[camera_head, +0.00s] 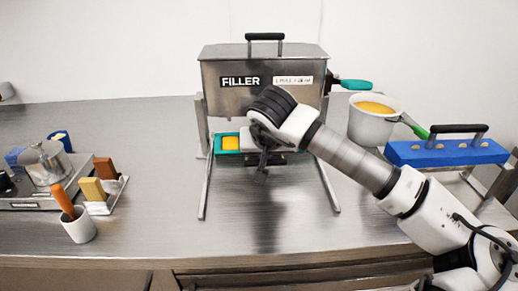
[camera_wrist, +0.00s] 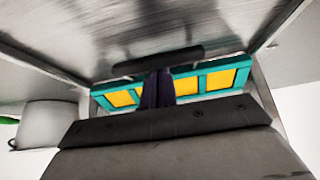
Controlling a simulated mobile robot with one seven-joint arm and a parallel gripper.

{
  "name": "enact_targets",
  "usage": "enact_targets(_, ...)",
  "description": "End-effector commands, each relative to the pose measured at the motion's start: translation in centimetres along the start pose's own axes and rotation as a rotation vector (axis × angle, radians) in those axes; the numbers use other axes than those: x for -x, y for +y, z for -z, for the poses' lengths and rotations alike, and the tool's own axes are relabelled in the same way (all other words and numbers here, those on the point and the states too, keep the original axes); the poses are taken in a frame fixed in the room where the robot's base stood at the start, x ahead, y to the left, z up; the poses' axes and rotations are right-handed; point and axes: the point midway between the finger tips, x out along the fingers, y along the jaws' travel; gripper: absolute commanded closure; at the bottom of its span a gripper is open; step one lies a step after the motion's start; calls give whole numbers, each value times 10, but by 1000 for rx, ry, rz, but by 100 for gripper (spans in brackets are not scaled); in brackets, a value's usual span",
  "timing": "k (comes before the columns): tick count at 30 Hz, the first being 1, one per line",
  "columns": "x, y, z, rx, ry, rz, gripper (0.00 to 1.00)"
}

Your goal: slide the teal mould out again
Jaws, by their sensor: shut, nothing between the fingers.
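The teal mould (camera_head: 217,143) lies on the bench under the FILLER hopper (camera_head: 225,95), with yellow filling in its cells. My gripper hides its right part in the head view. The wrist view shows the mould (camera_wrist: 243,63) as a teal frame around several yellow cells. A dark bar (camera_wrist: 190,54) runs along the mould's bench-side edge; in the head view it shows low behind my gripper. My gripper (camera_head: 261,176) is shut and empty, in front of the mould. In the wrist view its fingers (camera_wrist: 158,75) overlap the mould and bar; whether they touch is unclear.
The hopper's metal legs (camera_head: 327,187) stand either side. A white pot (camera_head: 368,127) of yellow liquid and a blue block with a black handle (camera_head: 420,154) are at right. A cup (camera_head: 79,230) and a small steel pot (camera_head: 45,165) are at left. The front bench is clear.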

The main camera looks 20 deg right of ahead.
Motion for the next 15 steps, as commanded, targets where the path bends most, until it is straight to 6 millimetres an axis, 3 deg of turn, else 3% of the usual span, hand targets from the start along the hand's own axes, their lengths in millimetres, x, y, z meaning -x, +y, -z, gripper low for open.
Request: enact_targets(15, 14, 0, -22, 1, 0, -1, 100)
